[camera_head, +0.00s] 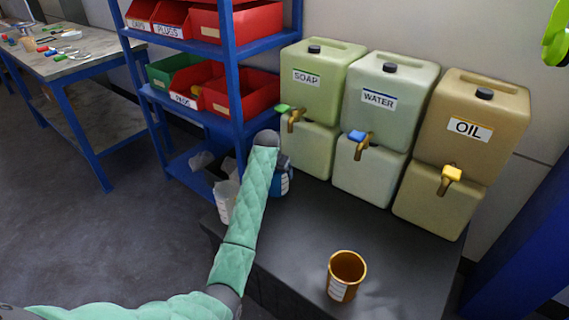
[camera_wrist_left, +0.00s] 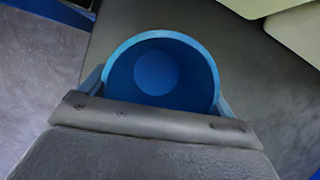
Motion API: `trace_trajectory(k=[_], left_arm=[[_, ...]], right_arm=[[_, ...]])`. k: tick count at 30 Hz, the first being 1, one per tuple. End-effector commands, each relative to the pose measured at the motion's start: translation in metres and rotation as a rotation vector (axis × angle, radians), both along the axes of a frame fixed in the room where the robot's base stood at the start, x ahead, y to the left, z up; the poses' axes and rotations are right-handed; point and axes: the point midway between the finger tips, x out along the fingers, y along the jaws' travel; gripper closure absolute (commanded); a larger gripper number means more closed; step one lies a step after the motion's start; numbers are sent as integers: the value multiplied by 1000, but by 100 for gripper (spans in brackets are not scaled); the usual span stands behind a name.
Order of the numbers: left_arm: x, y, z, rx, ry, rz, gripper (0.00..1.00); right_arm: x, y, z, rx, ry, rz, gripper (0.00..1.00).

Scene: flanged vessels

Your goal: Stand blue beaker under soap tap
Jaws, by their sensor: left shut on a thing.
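The blue beaker (camera_head: 284,183) is at the back left of the dark bench, mostly hidden behind my left arm in the head view. In the left wrist view the beaker (camera_wrist_left: 158,72) is seen from above, open and looking empty. My left gripper (camera_wrist_left: 160,95) is shut on it, with a finger at each side. The soap tap (camera_head: 292,117), with a green handle, is on the pale green SOAP container (camera_head: 322,85), up and right of the beaker. I cannot tell whether the beaker touches the bench. My right gripper is not in view.
The WATER container (camera_head: 392,110) and OIL container (camera_head: 469,130) stand right of SOAP. An orange-brown beaker (camera_head: 346,275) stands near the bench front. A white vessel (camera_head: 225,198) is left of my arm. A blue shelf rack (camera_head: 232,75) with bins rises behind.

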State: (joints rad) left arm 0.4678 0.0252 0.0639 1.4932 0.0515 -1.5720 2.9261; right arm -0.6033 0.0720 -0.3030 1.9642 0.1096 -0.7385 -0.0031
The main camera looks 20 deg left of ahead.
Motion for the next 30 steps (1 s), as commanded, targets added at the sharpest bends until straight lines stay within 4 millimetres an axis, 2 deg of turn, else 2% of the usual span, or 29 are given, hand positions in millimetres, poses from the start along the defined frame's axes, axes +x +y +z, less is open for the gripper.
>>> trace_trajectory(k=[1, 4, 13, 19, 23, 30], left_arm=[[12, 1, 2, 2, -1, 0, 41], [28, -1, 1, 2, 0, 0, 41], [50, -3, 1, 2, 0, 0, 41], [77, -6, 1, 1, 0, 0, 41], [75, -5, -12, 2, 0, 0, 41], [75, -6, -14, 1, -1, 0, 41]], right_arm=[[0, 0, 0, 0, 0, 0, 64], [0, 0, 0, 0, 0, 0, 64], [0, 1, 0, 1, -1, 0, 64], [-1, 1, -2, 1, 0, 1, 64], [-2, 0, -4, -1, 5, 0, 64], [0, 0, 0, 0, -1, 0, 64]])
